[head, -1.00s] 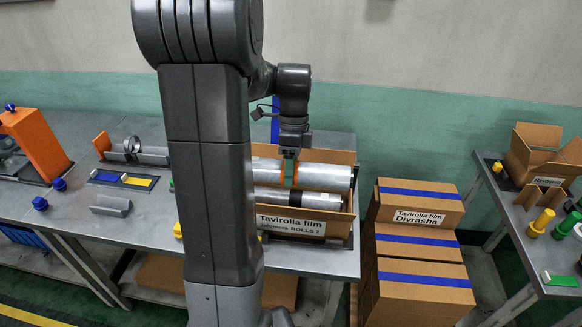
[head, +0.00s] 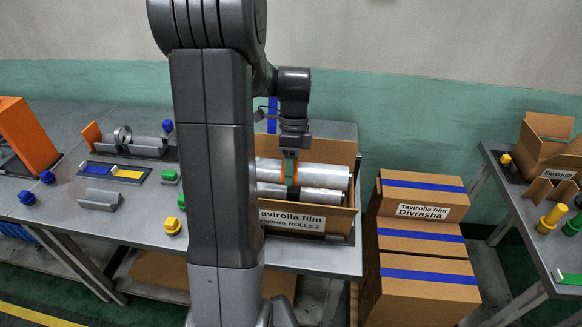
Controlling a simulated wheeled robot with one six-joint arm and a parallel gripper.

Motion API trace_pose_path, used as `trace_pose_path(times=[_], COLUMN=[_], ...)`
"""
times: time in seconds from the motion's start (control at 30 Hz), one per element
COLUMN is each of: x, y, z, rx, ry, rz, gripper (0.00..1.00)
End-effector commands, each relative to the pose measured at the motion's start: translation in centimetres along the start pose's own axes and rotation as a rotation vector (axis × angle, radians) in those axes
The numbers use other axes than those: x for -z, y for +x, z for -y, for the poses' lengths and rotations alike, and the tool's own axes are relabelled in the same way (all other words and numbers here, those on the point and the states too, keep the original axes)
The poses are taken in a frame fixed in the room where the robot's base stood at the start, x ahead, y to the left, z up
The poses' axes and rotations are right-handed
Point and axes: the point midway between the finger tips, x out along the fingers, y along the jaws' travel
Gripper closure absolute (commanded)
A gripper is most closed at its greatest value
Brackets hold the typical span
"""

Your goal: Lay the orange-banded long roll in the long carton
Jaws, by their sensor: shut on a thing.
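The long carton (head: 344,222) is an open brown box labelled "Tavirolla film ... ROLLS 2" near the right end of the bench. A silver long roll (head: 326,178) lies lengthwise across its opening, with a little orange showing near its middle at my gripper. My gripper (head: 291,172) points down from above and is shut on this roll. A second silver roll (head: 322,200) lies in front of it, inside the carton. My arm hides the carton's left part and the rolls' left ends. I cannot tell whether the held roll touches the carton floor.
Left on the bench (head: 135,228) are a blue-and-yellow panel (head: 112,173), grey holders (head: 100,199) and several coloured plugs (head: 172,226). Stacked brown cartons with blue tape (head: 425,235) stand right of the bench. Another table (head: 530,230) with an open box is at far right.

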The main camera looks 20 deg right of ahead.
Motion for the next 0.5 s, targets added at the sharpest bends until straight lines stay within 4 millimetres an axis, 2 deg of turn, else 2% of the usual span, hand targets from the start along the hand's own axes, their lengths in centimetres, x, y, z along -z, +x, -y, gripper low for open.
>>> trace_pose_path(times=[0.1, 0.5], x=[0.1, 0.1], y=[-0.2, 2.3], z=[-0.1, 0.8], rx=[0.0, 0.001], ry=[0.0, 0.0], rz=[-0.001, -0.001], gripper=[0.84, 0.84])
